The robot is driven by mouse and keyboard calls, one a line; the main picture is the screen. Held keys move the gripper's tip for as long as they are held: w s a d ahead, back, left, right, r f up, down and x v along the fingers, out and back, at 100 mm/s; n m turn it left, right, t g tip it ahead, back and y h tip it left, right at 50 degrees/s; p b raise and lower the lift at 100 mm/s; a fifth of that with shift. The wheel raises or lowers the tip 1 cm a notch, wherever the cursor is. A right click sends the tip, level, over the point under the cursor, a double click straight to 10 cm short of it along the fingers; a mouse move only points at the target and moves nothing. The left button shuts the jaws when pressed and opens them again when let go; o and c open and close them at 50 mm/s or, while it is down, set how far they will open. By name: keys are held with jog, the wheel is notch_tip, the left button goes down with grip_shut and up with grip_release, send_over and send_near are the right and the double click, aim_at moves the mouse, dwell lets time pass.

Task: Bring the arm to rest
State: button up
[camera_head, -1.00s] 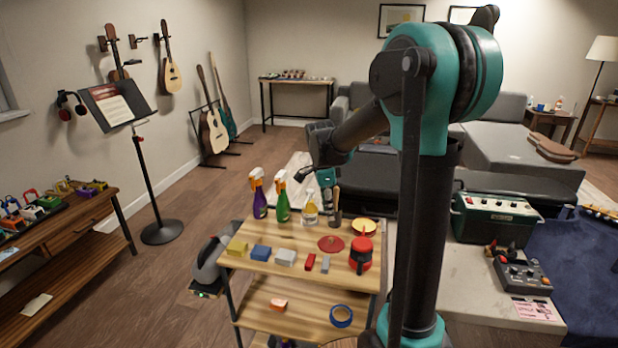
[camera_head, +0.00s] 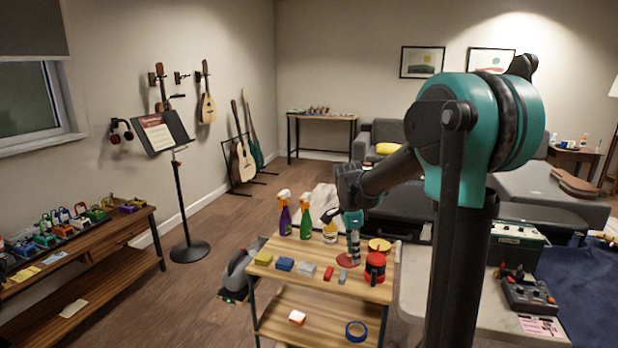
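My arm reaches from the right of the head view across to the wooden cart (camera_head: 330,310). My gripper (camera_head: 353,258) points down over the right half of the cart's top, by a dark red disc (camera_head: 346,261). It is small and seen side-on, so I cannot tell whether its fingers are open or shut or how far it is above the top. I see nothing clearly held in it. A tool with a wooden handle, seen earlier in this area, does not show now; my gripper may hide it.
Spray bottles (camera_head: 304,220) stand at the cart's back, small blocks (camera_head: 306,270) in front, and a red canister (camera_head: 375,267) at right. A music stand (camera_head: 180,190) and pedal bench (camera_head: 100,245) are left. A green amplifier (camera_head: 515,245) is right.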

jog(key=s+d+f+n+t, duration=0.1)
jog(key=s+f+n, duration=0.2)
jog(key=s+n, duration=0.2)
jog(key=s+d+f+n+t+y, duration=0.1)
jog(key=s+d+f+n, duration=0.1)
jog(key=s+n, duration=0.4)
jog(key=s+d+f+n+t, duration=0.2)
jog(key=s+f+n, duration=0.2)
jog(key=s, duration=0.6)
jog(key=shift+d+n, duration=0.2)
jog(key=shift+n, duration=0.5)
